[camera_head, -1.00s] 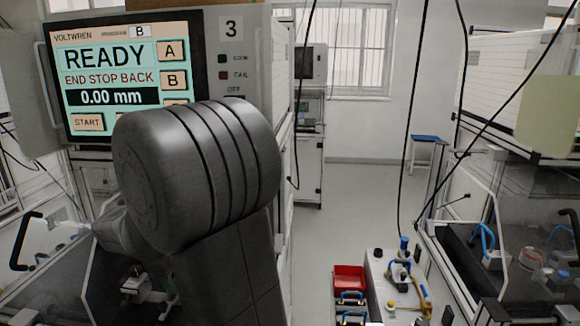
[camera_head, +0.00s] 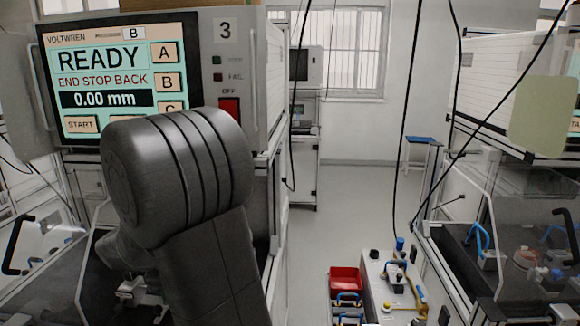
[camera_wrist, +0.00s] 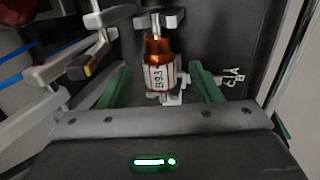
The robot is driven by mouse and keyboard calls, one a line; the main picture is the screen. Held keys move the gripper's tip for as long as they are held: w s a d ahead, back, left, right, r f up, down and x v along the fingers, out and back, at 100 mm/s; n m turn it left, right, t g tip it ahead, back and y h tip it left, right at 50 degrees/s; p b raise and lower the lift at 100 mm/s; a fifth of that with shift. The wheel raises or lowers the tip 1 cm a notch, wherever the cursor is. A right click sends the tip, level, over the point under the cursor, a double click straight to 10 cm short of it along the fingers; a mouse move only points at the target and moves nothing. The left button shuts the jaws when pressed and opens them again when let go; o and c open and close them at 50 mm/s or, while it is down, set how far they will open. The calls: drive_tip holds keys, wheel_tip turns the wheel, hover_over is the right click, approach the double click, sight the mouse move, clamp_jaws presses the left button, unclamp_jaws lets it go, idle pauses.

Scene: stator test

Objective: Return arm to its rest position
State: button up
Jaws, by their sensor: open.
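My gripper (camera_wrist: 159,68) shows in the wrist view with its two green fingers spread apart and nothing gripped. Beyond and between them, in the picture, is a copper-wound part (camera_wrist: 158,62) with a white label reading B93. It sits upright in a grey metal fixture (camera_wrist: 172,98); how far it is from the fingers I cannot tell. In the head view my dark grey arm stands bent up in front of test station 3 (camera_head: 230,60) and hides part of it. My gripper is not visible there.
The station screen (camera_head: 115,75) reads READY, END STOP BACK, 0.00 mm, program B. A red switch (camera_head: 229,106) shows beside my arm. A red bin (camera_head: 345,280) and a white surface with tools (camera_head: 380,290) lie at lower right. The central floor is clear.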

drive_tip(key=v, duration=1.3)
drive_tip(key=x, duration=1.4)
wheel_tip(320, 180, up, 9)
drive_tip(key=p, duration=0.6)
drive_tip(key=shift+a+f, duration=0.1)
drive_tip(key=shift+f, duration=0.1)
